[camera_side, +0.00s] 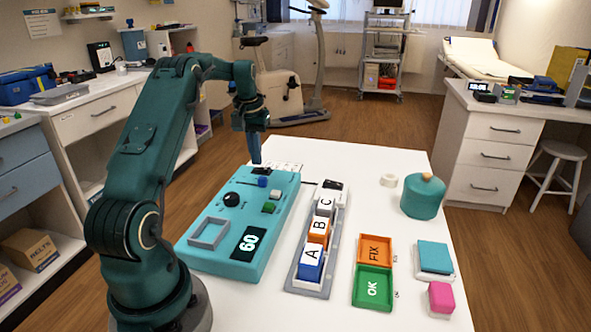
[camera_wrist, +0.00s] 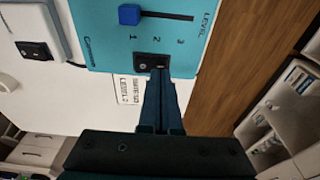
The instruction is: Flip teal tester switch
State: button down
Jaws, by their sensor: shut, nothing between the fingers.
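The teal tester (camera_side: 225,262) lies on the white table, with a dial, a lit display reading 60, a slider and small buttons on its top. Its black rocker switch (camera_wrist: 152,62) sits at the panel's edge in the wrist view; in the side view a dark switch (camera_side: 262,170) shows at the tester's far end. My gripper (camera_side: 255,161) points down there, shut and empty. In the wrist view its fingertips (camera_wrist: 158,74) are right at the switch's edge. I cannot tell whether they touch it or how it is set.
The blue slider knob (camera_wrist: 129,14) is close to the switch. A grey rack (camera_side: 312,275) holds blocks A, B and C, with another black switch behind. Orange FIX (camera_side: 375,250) and green OK (camera_side: 374,287) trays, a teal jar (camera_side: 422,198) and a pink block (camera_side: 441,297) stand right.

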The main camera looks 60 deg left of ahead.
aim_at(259, 169)
jog(key=shift+r, duration=2.95)
jog(key=w+d+r+m+t, duration=0.1)
jog(key=d+r+m+t, duration=0.15)
jog(key=d+r, duration=0.6)
jog(key=d+r+m+t, duration=0.1)
jog(key=d+r+m, duration=0.3)
jog(key=d, duration=0.8)
jog(key=s+d+m, duration=0.1)
jog(key=s+d, duration=0.6)
jog(key=d, duration=0.2)
jog(key=s+d+f+m+h, duration=0.1)
jog(key=s+d+f, duration=0.2)
jog(key=s+f, duration=0.4)
notch_tip(259, 169, down, 2)
jog(key=shift+s+d+f+t, duration=0.15)
jog(key=shift+s+d+t, duration=0.1)
jog(key=shift+t, duration=0.2)
